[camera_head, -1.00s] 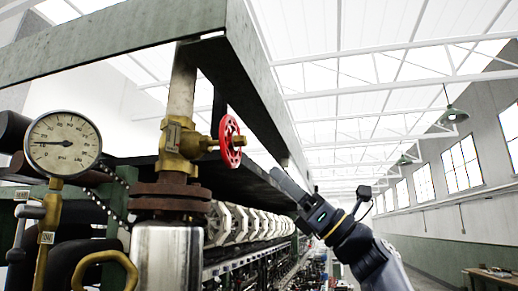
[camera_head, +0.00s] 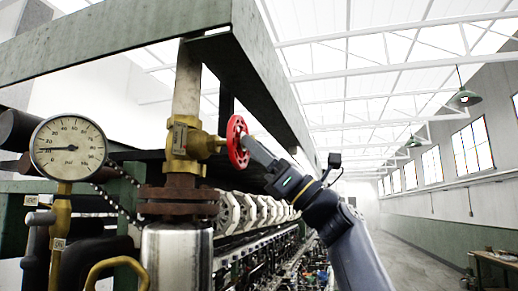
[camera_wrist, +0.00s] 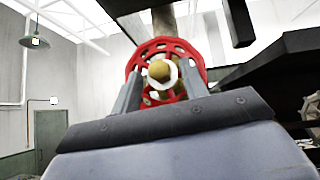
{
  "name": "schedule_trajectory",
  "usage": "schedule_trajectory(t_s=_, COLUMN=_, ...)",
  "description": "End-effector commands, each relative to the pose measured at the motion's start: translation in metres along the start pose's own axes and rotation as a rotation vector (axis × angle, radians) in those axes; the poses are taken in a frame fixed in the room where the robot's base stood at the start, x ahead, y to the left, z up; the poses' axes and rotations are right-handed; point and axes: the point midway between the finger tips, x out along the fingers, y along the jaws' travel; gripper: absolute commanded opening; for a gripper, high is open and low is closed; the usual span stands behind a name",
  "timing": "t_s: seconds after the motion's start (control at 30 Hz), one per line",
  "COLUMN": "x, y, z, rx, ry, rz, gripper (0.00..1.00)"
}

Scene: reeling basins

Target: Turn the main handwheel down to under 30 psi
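The red handwheel (camera_head: 236,142) sits on the brass valve (camera_head: 184,145) of the upright pipe. In the head view my gripper (camera_head: 247,145) is at its right side, fingertips at the wheel. In the wrist view the handwheel (camera_wrist: 170,47) is straight ahead, and my gripper (camera_wrist: 160,75) has its two fingers well apart, one each side of the yellow hub. They overlap the rim; whether they touch it I cannot tell. The pressure gauge (camera_head: 68,160), marked psi, stands at the left. Its needle points left, at the low end near 10; the exact reading is too small to tell.
A green steel frame (camera_head: 120,48) runs overhead, close above the valve. A rusty flange (camera_head: 178,203) and a shiny cylinder (camera_head: 178,255) are below it. A row of pale reels (camera_head: 262,209) recedes behind my arm. The aisle (camera_head: 410,250) at the right is open.

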Motion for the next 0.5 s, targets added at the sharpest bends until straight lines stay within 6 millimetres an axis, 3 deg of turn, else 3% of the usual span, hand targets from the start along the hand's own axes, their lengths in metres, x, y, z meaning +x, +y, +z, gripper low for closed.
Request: schedule_trajectory(t_s=0.5, x=-0.0001, y=0.0001, z=0.0002, rx=0.0, ry=0.0, rz=0.0, gripper=0.01)
